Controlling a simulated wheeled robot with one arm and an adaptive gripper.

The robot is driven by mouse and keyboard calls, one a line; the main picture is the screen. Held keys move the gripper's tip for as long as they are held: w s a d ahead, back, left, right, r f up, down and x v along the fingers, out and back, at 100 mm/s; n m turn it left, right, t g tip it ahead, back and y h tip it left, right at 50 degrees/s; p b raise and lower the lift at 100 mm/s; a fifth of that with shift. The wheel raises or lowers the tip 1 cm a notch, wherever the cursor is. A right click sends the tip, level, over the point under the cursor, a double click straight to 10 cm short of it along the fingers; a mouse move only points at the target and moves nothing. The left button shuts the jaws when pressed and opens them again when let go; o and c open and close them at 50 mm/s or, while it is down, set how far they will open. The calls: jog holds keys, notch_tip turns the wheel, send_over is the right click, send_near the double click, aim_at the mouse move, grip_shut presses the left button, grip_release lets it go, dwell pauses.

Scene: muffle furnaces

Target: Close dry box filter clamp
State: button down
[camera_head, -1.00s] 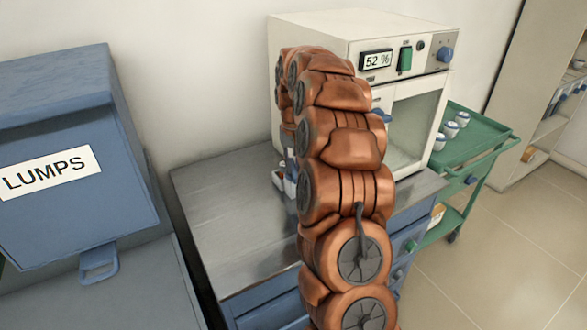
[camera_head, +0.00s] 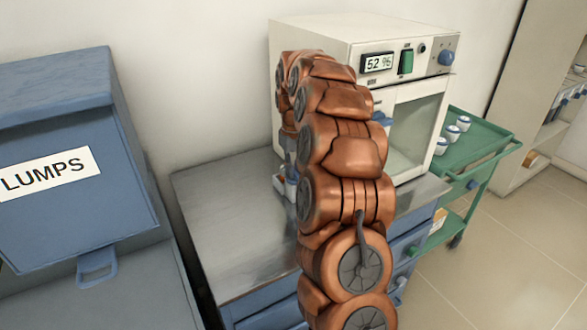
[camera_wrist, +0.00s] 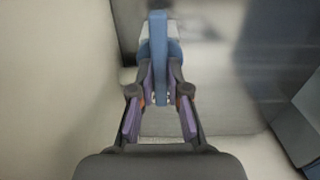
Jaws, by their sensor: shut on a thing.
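The dry box (camera_head: 350,30) is a cream cabinet with a 52 % display, a green switch and a blue knob on its front. In the wrist view, a blue lever-like bar (camera_wrist: 159,40), which looks like the filter clamp's handle, stands upright in front of a pale and blue part. My gripper (camera_wrist: 161,78) has its purple-padded fingers on both sides of this bar, shut on it. In the head view my copper arm covers the dry box's left side, and the clamp and the grip cannot be made out there.
A blue bin marked LUMPS (camera_head: 70,150) stands left. A green cart (camera_head: 485,140) with white jars stands right.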

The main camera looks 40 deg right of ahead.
jog(key=c, duration=1.1)
grip_release()
jog(key=shift+c, duration=0.2)
jog(key=shift+r, duration=0.15)
notch_tip(320, 180, up, 12)
jog(key=shift+a, duration=0.1)
